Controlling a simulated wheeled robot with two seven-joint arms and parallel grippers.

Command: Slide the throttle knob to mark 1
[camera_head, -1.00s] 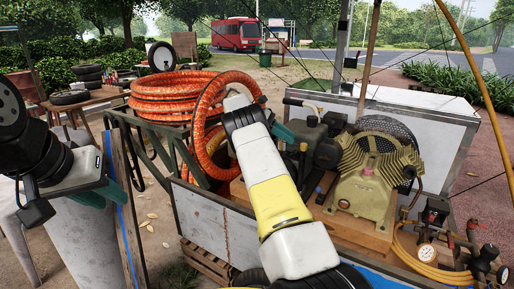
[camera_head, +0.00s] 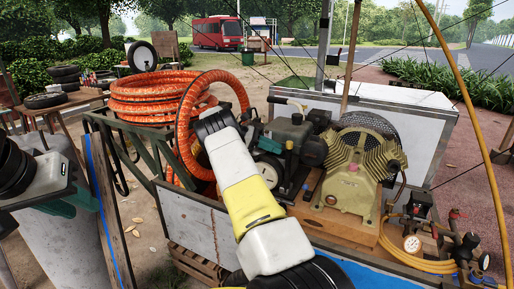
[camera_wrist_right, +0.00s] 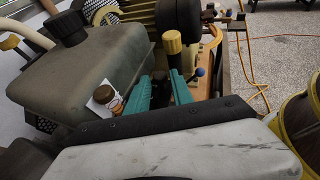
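I cannot pick out the throttle knob or its mark 1 with certainty. In the right wrist view, a yellow-topped knob on a dark stem (camera_wrist_right: 173,43) stands just beyond the fingertips, with a small blue ball (camera_wrist_right: 199,72) to its right. My right gripper (camera_wrist_right: 165,76) has two teal fingers apart, with a dark gap and no clear object held between them. In the head view it (camera_head: 268,146) is mostly hidden behind its own wrist, beside the engine (camera_head: 290,135). My left gripper (camera_head: 68,205) is at the far left, partly cut off, away from the cart.
The compressor pump (camera_head: 350,185) stands right of the engine. An orange hose coil (camera_head: 150,97) lies at the cart's left. Gauges (camera_head: 412,243) and a yellow hose (camera_head: 430,265) are at the front right. A grey tank (camera_wrist_right: 90,70) is close left of the right fingers.

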